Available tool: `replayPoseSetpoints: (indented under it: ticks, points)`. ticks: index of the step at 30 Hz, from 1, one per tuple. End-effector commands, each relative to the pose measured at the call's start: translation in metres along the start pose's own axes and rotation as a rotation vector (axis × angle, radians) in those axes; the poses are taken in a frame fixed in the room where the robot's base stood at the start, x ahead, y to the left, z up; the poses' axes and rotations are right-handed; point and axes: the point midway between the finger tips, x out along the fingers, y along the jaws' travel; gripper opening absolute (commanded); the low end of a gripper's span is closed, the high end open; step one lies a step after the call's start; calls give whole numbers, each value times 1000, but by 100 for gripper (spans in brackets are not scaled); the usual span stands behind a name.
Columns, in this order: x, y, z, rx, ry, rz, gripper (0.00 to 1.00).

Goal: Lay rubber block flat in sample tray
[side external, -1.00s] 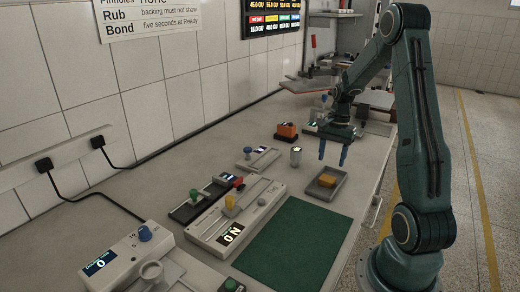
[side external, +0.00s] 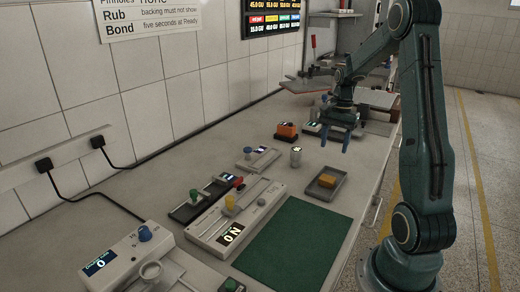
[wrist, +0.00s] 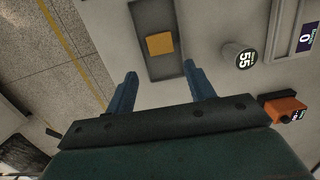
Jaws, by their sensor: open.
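The rubber block, a small orange-yellow block (side external: 327,181), lies inside the grey sample tray (side external: 313,194) on the bench. In the wrist view the block (wrist: 160,44) shows as a flat square within the tray (wrist: 162,70), clear of the side walls. My gripper (side external: 335,143) is above and beyond the tray in the side view. Its two blue fingers (wrist: 158,86) are spread apart with nothing between them. The block's underside is hidden.
A small cylinder with a display (side external: 295,156) stands left of the tray. An orange device (side external: 286,131) sits behind it. A green mat (side external: 295,245) and a slider instrument (side external: 236,215) are nearer. The bench's right edge runs close to the tray.

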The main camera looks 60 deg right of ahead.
Motion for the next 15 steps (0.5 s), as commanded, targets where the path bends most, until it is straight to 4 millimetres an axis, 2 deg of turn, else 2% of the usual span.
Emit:
replayPoseSetpoints:
  ticks: [5,8,11,15]
  points:
    - [-4,-2,6,-23,7,-3,54]
    - [-11,-7,18,-66,21,-9,54]
    - [-23,-13,37,-137,43,-19,54]
    - [-42,-20,74,-275,85,-38,54]
